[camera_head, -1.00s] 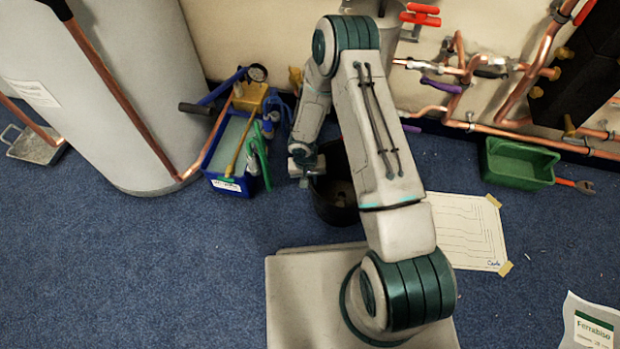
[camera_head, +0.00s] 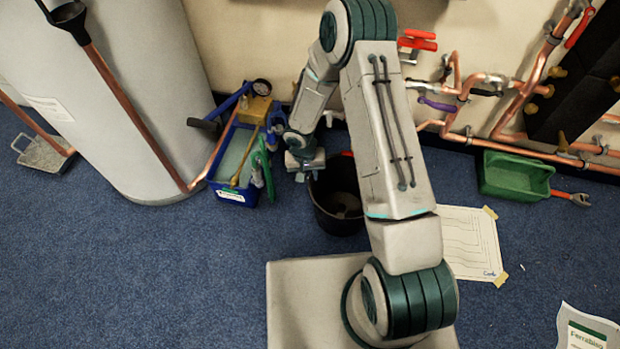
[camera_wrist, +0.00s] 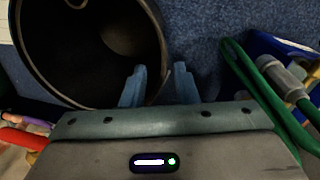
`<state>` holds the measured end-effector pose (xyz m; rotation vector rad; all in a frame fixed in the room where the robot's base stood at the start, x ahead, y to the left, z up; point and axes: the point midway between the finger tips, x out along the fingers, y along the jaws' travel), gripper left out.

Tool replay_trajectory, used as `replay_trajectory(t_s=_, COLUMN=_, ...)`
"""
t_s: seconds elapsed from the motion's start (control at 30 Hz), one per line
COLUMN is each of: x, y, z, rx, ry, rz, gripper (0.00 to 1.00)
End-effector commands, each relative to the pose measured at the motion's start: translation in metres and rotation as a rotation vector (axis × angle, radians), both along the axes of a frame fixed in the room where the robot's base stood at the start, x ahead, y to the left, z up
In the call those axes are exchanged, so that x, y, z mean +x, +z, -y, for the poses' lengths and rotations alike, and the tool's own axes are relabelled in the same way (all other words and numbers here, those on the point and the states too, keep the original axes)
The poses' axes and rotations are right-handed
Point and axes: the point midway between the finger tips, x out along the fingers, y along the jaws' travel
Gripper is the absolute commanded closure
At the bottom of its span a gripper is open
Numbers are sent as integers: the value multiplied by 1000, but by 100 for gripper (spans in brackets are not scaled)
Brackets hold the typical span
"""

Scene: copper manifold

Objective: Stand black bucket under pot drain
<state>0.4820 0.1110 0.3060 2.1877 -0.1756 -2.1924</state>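The black bucket (camera_head: 337,213) stands upright on the blue carpet, partly hidden behind my arm. In the wrist view, its round opening and dark inside (camera_wrist: 90,45) fill the upper left. My gripper (camera_head: 305,170) is at the bucket's left rim. In the wrist view, the two blue fingers of my gripper (camera_wrist: 159,84) are apart, one over the bucket's opening and one outside, with the rim edge between them. Whether they touch the wall I cannot tell. A grey vessel, perhaps the pot (camera_head: 425,10), shows partly at the top behind my arm; its drain is hidden.
A blue tool box (camera_head: 232,193) with tools stands close left of my gripper, beside a large grey cylinder (camera_head: 150,110). Copper pipes (camera_head: 540,152) run along the wall at right. A green tray (camera_head: 517,177) and a paper sheet (camera_head: 462,240) lie right. Carpet at front left is clear.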

Motion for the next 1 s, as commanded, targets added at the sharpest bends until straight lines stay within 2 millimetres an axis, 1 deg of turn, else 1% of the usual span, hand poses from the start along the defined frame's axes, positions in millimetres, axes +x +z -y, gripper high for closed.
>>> replay_trajectory(t_s=0.03, x=0, y=7, z=0, rx=0, ry=0, rz=0, gripper=73)
replay_trajectory(t_s=0.17, x=1, y=18, z=0, rx=-3, ry=-1, rz=3, gripper=73)
replay_trajectory(t_s=0.27, x=5, y=36, z=8, rx=-19, ry=3, rz=15, gripper=73)
replay_trajectory(t_s=0.37, x=8, y=70, z=24, rx=-47, ry=9, rz=32, gripper=73)
replay_trajectory(t_s=0.4, x=9, y=87, z=31, rx=-60, ry=11, rz=39, gripper=73)
replay_trajectory(t_s=0.47, x=7, y=113, z=42, rx=-79, ry=12, rz=46, gripper=73)
replay_trajectory(t_s=0.5, x=5, y=130, z=50, rx=-89, ry=12, rz=50, gripper=73)
replay_trajectory(t_s=0.57, x=0, y=154, z=60, rx=-102, ry=13, rz=55, gripper=73)
replay_trajectory(t_s=0.6, x=-5, y=169, z=66, rx=-109, ry=13, rz=55, gripper=73)
replay_trajectory(t_s=0.67, x=-13, y=192, z=75, rx=-116, ry=11, rz=57, gripper=73)
replay_trajectory(t_s=0.7, x=-19, y=207, z=81, rx=-118, ry=11, rz=59, gripper=73)
replay_trajectory(t_s=0.8, x=-37, y=241, z=93, rx=-117, ry=8, rz=59, gripper=73)
replay_trajectory(t_s=0.87, x=-50, y=260, z=99, rx=-110, ry=7, rz=60, gripper=73)
replay_trajectory(t_s=0.9, x=-59, y=271, z=103, rx=-104, ry=6, rz=60, gripper=73)
replay_trajectory(t_s=1.0, x=-83, y=298, z=109, rx=-80, ry=8, rz=62, gripper=73)
